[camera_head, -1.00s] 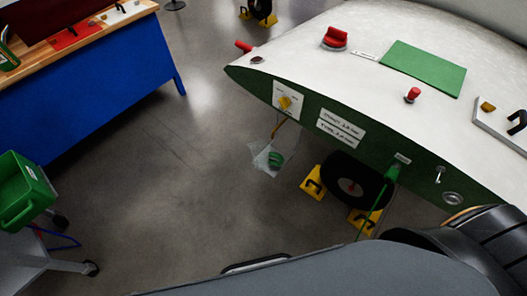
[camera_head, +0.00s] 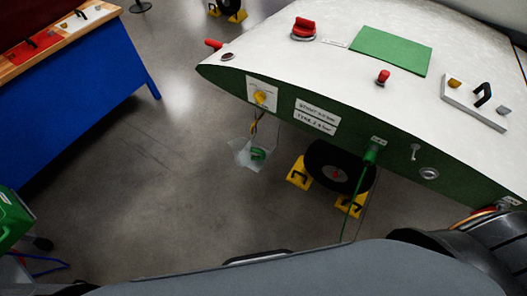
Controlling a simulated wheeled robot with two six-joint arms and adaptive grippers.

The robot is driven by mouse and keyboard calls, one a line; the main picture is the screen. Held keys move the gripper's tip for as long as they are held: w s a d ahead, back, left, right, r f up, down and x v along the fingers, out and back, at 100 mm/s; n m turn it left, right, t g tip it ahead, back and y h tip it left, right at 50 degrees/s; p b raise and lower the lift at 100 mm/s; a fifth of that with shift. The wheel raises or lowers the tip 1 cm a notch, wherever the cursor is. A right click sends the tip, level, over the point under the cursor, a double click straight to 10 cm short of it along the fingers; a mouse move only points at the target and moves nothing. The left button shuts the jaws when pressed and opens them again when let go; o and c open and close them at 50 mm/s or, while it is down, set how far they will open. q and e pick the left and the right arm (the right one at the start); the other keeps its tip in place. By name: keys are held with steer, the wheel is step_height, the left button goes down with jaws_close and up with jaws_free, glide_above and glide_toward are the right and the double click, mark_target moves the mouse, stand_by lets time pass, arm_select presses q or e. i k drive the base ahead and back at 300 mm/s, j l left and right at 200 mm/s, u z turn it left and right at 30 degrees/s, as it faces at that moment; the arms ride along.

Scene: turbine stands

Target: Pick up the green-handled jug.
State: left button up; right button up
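A small see-through jug with a green handle (camera_head: 258,154) shows below the green edge of the white wing-like panel (camera_head: 230,75). It is under a yellow knob on a white plate (camera_head: 262,94), with a thin orange-brown piece running down towards it. I cannot tell whether the jug stands on the floor or hangs. Neither gripper can be made out, and nothing is seen touching the jug. A dark rounded part of my arm fills the bottom right corner.
A black wheel (camera_head: 327,170) sits between yellow chocks (camera_head: 299,173) right of the jug. A green hose (camera_head: 354,205) hangs from the panel. A blue workbench (camera_head: 90,110) stands at left, a green container (camera_head: 12,218) at the left edge. Open floor lies between.

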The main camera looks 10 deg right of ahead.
mark_target(242, 150)
steer(key=i+j+z, duration=0.1)
steer(key=z, duration=0.3)
steer(key=i+j+z, duration=0.1)
steer(key=j+z, duration=0.55)
steer(key=z, duration=0.15)
steer(key=j+z, duration=0.4)
steer(key=i+l, duration=0.05)
steer(key=l, duration=0.05)
